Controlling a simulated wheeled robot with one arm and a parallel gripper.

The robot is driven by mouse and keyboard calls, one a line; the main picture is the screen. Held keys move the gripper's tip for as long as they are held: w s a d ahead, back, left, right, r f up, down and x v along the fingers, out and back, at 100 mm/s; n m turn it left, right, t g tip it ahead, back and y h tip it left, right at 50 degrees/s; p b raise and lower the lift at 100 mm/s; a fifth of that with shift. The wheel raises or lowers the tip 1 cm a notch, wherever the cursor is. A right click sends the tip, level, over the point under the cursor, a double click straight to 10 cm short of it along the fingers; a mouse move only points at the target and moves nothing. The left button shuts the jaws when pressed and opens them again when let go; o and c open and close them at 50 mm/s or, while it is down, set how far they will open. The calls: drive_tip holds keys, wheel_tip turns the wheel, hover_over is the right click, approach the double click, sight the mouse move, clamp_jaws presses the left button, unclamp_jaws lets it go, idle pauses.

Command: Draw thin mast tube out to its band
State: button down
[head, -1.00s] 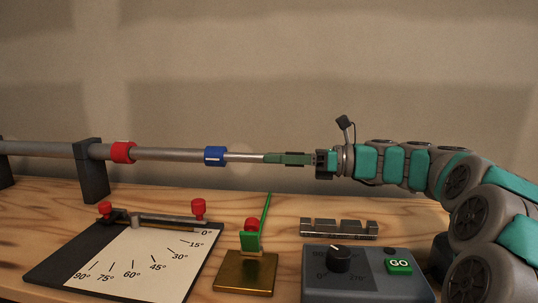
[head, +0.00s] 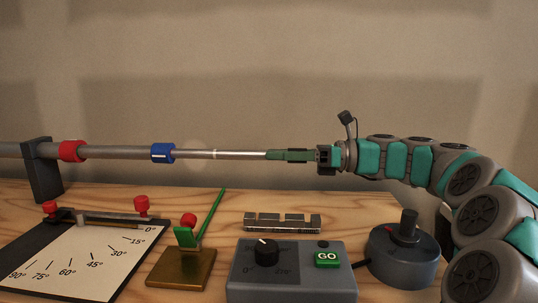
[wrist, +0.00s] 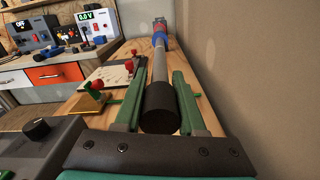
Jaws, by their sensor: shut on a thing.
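The thin mast tube (head: 240,154) is a slim silvery rod reaching right from the blue collar (head: 163,153) at the end of the thicker grey tube (head: 115,153). A pale narrow band (head: 214,154) shows on it, clear of the collar. My gripper (head: 278,155) is shut on the thin tube's right end, in line with it. In the wrist view the tube's dark end (wrist: 160,108) lies between my green fingers (wrist: 158,100). The blue collar (wrist: 159,39) shows beyond it. The tube inside the thicker tube is hidden.
A red collar (head: 72,151) and dark support post (head: 42,170) stand at left. Below the mast are an angle board (head: 85,255), a brass block with green lever (head: 180,268), a grey dial box with GO button (head: 290,280) and a joystick (head: 405,250).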

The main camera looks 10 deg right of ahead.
drive_tip(key=shift+d+r, duration=0.1)
drive_tip(key=shift+d, duration=0.05)
drive_tip(key=c, duration=0.5)
unclamp_jaws()
drive_tip(key=v, duration=0.7)
drive_tip(key=shift+d, duration=0.35)
drive_tip(key=shift+s, duration=0.1)
